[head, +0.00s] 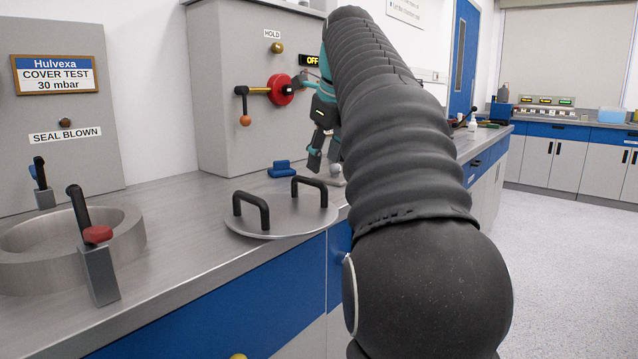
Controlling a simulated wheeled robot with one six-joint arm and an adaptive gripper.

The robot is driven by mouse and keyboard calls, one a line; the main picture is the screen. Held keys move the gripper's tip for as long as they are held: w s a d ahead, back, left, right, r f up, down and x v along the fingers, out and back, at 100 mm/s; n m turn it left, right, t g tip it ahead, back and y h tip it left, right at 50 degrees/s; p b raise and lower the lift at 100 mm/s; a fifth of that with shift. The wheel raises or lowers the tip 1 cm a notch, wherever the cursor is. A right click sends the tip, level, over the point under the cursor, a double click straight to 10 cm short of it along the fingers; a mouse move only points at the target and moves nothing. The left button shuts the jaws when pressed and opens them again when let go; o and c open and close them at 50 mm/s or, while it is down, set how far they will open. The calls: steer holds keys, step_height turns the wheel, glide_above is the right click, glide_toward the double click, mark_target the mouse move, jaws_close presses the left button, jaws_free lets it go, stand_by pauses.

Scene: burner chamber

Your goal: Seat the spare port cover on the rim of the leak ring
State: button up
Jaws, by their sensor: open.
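The port cover (272,217), a round grey metal plate with two upright black handles, lies flat on the metal bench, its near edge close to the bench's front edge. The leak ring (128,237), a thick grey ring with an open centre, sits to the left on the same bench, apart from the cover. My gripper (324,161), teal and dark grey, points down above the bench behind the cover's right handle. Its fingers are apart with nothing seen between them. My black arm hides part of the gripper and the bench to its right.
A blue block (280,169) lies behind the cover. A red valve wheel (281,89) with a lever is on the back panel. Bench between ring and cover is clear.

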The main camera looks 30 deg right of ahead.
mark_target(319, 184)
steer(key=x, duration=0.7)
steer(key=shift+w+f, duration=0.1)
steer(key=shift+f, duration=0.2)
steer(key=shift+c, duration=0.2)
jaws_close()
steer(key=c, duration=0.7)
jaws_free()
steer(key=shift+r, duration=0.1)
jaws_close()
steer(key=shift+r, duration=4.65)
